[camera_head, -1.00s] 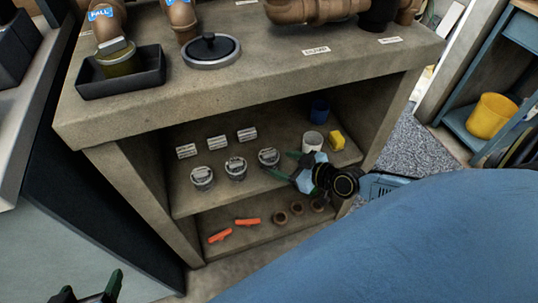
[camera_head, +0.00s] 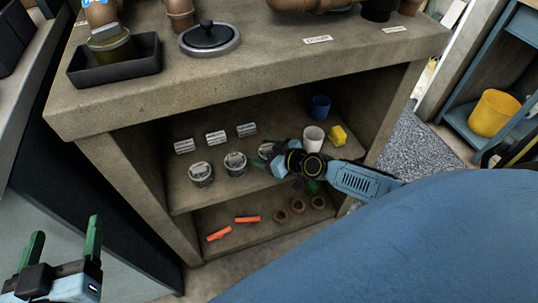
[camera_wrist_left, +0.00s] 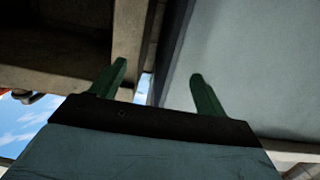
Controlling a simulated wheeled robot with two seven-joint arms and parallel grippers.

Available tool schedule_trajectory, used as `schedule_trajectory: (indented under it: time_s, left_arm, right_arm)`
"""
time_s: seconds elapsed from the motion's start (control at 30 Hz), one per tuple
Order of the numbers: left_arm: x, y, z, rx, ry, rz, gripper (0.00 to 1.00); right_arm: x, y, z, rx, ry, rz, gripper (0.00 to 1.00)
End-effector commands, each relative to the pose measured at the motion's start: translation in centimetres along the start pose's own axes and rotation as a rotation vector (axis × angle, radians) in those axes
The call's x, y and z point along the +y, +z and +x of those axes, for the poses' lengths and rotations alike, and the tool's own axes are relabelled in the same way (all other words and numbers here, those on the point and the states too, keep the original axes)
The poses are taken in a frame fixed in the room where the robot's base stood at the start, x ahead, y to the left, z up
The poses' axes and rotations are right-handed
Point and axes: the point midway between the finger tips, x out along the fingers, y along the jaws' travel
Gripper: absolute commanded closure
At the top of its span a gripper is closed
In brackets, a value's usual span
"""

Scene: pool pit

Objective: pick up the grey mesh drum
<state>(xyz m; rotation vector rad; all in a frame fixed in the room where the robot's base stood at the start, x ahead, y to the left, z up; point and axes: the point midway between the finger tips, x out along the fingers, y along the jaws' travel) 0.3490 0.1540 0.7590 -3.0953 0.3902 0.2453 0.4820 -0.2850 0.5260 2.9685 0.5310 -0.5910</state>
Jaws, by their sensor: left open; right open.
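Grey mesh drums with handles on top stand in a row on the middle shelf: a left one (camera_head: 201,174), a middle one (camera_head: 235,163) and a right one (camera_head: 264,151), which is partly hidden by my right gripper. My right gripper (camera_head: 272,161) comes in from the right over the shelf's front, close to the right drum; its fingers are partly hidden and it is open. Whether it touches the drum I cannot tell. My left gripper (camera_head: 65,236) is open and empty at the lower left, away from the shelf; its spread green fingers also show in the left wrist view (camera_wrist_left: 159,72).
Silver blocks (camera_head: 215,138) sit behind the drums. A white cup (camera_head: 313,138), blue cup (camera_head: 320,107) and yellow block (camera_head: 337,135) stand to the right. Orange pieces (camera_head: 219,233) and brown rings (camera_head: 297,205) lie on the lower shelf. The concrete top (camera_head: 250,70) overhangs.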

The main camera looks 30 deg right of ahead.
Motion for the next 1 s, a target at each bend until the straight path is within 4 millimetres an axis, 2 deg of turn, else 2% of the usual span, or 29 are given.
schedule_trajectory:
  time_s: [0.13,0.17,0.4,0.8,1.0]
  left_arm:
    - [0.0,0.0,0.0,0.0,0.0,0.0,0.25]
    - [0.0,0.0,0.0,0.0,0.0,0.0,0.25]
    - [0.0,0.0,0.0,-0.002,0.0,0.0,0.25]
    - [0.0,0.2,0.0,-0.02,-0.001,0.0,0.25]
    - [-0.5,2.4,-0.6,-0.153,-0.012,0.001,0.25]
  right_arm:
    - [0.0,0.0,0.0,0.0,0.0,0.0,0.36]
    - [0.0,0.0,0.0,0.0,0.0,0.0,0.38]
    - [0.0,0.0,-0.1,0.0,0.0,0.0,0.7]
    - [0.0,-0.2,-0.1,0.0,0.0,0.0,0.7]
    - [0.0,-0.8,-0.4,0.0,0.0,0.0,0.7]
